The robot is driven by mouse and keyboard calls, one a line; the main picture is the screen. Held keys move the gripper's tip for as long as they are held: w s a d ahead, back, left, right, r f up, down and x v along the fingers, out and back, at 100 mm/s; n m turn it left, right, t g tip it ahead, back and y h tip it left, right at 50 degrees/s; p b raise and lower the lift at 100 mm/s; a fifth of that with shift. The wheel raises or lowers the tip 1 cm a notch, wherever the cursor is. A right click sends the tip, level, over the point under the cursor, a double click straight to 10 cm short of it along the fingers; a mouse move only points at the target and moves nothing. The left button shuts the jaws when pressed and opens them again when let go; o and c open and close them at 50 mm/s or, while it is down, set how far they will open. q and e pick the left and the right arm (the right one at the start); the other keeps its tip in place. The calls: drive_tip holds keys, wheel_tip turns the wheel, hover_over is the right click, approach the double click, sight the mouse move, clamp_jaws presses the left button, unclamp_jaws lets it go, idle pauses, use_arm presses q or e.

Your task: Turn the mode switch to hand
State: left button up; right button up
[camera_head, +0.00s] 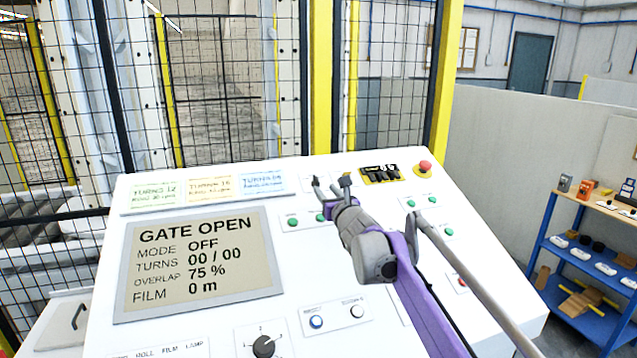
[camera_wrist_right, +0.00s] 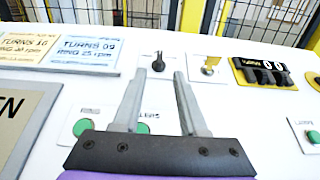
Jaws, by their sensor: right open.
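The white control panel (camera_head: 200,330) fills the middle of the head view. Its display (camera_head: 200,262) reads GATE OPEN and MODE OFF. A small black switch (camera_head: 316,182), which looks like the mode switch, is near the panel's upper edge; it also shows in the right wrist view (camera_wrist_right: 158,63). Its label is unreadable. My right gripper (camera_head: 333,195) is close to it. In the wrist view my right gripper's fingers (camera_wrist_right: 157,82) are open and empty, with the black switch between and just beyond their tips. My left gripper is not in view.
A brass key switch (camera_wrist_right: 209,66) is just right of the fingers. Green buttons (camera_wrist_right: 82,127) lie beneath the fingers. A numbered black knob (camera_head: 264,346) is at the panel's lower part.

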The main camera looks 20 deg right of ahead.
sight(318, 182)
drive_tip(key=w+p, duration=0.1)
drive_tip(key=w, duration=0.5)
drive_tip(key=shift+w+a, duration=0.15)
drive_tip(key=shift+w, duration=0.2)
clamp_jaws()
